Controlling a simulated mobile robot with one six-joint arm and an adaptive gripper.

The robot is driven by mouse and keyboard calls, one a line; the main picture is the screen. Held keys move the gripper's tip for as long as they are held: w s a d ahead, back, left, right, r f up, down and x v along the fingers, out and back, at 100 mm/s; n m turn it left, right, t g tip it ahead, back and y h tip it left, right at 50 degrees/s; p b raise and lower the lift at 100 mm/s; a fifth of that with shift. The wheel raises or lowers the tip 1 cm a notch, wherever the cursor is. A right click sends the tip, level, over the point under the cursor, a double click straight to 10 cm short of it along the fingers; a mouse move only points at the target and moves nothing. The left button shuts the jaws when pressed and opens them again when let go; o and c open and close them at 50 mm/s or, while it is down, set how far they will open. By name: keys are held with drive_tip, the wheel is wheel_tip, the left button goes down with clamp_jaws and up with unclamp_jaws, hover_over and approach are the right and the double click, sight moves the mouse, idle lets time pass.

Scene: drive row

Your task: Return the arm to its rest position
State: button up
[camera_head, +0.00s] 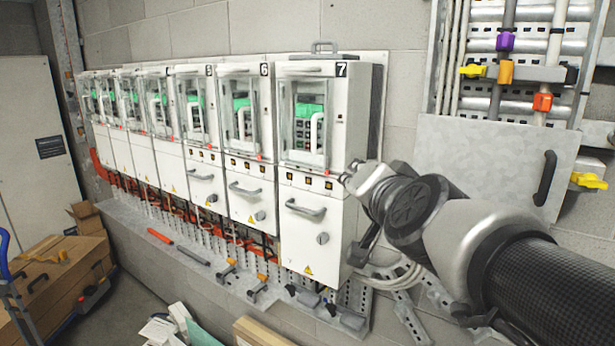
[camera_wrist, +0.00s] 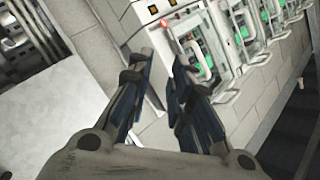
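My arm reaches in from the lower right in the head view. My gripper (camera_head: 358,178) is in front of the right edge of the cabinet numbered 7 (camera_head: 310,205); whether it touches the cabinet cannot be told there. The row of white drive cabinets also shows past the fingertips in the wrist view (camera_wrist: 220,50), tilted. Each cabinet has a clear window and a lower door with a handle.
A grey metal panel (camera_head: 480,160) with a black handle hangs right of the cabinets, under pipes with coloured valves (camera_head: 505,72). A perforated ledge (camera_head: 215,270) with tools runs below the cabinets. Cardboard boxes (camera_head: 60,275) stand lower left. Floor shows between boxes and ledge.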

drive_tip(key=s+d+f+n+g+b, duration=0.1)
drive_tip(key=s+f+n+g+b, duration=0.1)
drive_tip(key=s+f, duration=0.7)
drive_tip(key=s+d+f+n+g+h+b, duration=0.1)
drive_tip(key=s+f+g+b, duration=0.3)
drive_tip(key=s+f, duration=0.5)
drive_tip(key=s+d+f+n+g+b, duration=0.3)
drive_tip(key=s+f, duration=0.7)
drive_tip(key=f, duration=0.7)
drive_tip(key=shift+d+n+g+h, duration=0.25)
drive_tip(key=shift+n+g, duration=0.35)
drive_tip(key=shift+g, duration=0.3)
drive_tip(key=shift+s, duration=0.1)
